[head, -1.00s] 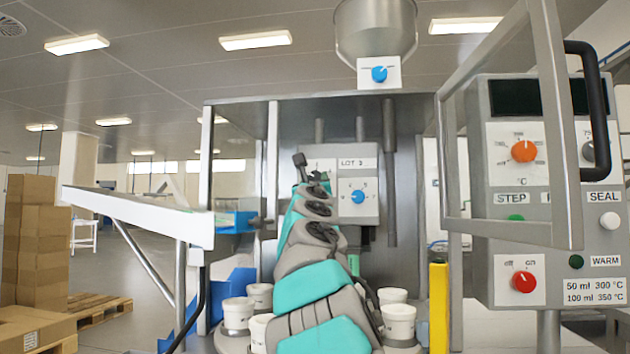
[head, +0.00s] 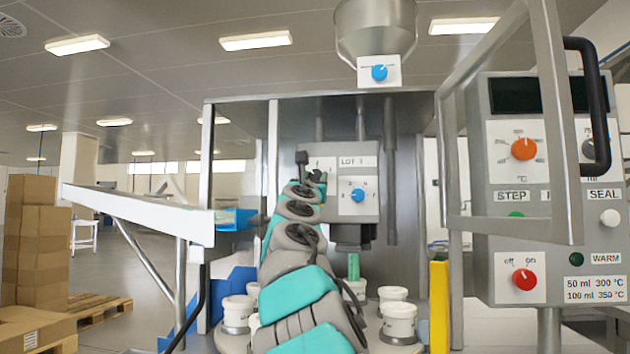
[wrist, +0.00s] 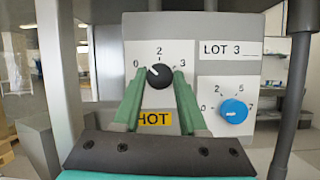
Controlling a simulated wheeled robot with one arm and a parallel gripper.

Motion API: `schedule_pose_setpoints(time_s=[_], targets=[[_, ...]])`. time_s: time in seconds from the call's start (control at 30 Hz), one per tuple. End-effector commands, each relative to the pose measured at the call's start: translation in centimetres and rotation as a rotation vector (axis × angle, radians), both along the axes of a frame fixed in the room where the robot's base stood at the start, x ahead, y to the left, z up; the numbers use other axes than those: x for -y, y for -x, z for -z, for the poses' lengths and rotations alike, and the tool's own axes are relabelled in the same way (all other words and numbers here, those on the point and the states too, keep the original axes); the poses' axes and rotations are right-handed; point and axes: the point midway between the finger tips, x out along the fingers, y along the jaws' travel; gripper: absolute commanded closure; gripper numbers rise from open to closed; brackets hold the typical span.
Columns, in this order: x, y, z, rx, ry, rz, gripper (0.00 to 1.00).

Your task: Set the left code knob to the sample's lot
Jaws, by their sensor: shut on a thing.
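The left code knob (wrist: 160,76) is black and sits on a white dial marked 0, 2 and 3 in the wrist view. A small pale mark on it appears to point up and left, between 0 and 2. My gripper (wrist: 159,80) has its green fingers on either side of this knob and is shut on it. A label (wrist: 220,49) right of the dial reads LOT 3. In the head view my arm hides most of the left dial, and the lot label (head: 357,161) shows beside it.
A blue knob (wrist: 233,111) on a second dial sits to the lower right, close to my right finger. A yellow HOT label (wrist: 155,119) is below the black knob. White tubs (head: 398,320) stand on the turntable. A framed guard (head: 560,130) is at right.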

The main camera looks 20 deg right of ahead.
Motion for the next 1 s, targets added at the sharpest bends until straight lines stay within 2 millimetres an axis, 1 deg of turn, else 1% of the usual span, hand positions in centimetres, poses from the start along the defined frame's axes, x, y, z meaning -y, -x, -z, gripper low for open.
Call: schedule_pose_setpoints(time_s=[0.4,0.6,0.8,1.0], targets=[[-0.42,-0.24,-0.39,0.221,-0.328,-0.003,1.00],[-0.45,-0.43,-0.15,0.316,-0.474,-0.004,1.00],[-0.56,-0.56,0.01,0.378,-0.569,-0.004,1.00],[-0.49,-0.38,-0.12,0.421,-0.628,-0.002,1.00]])
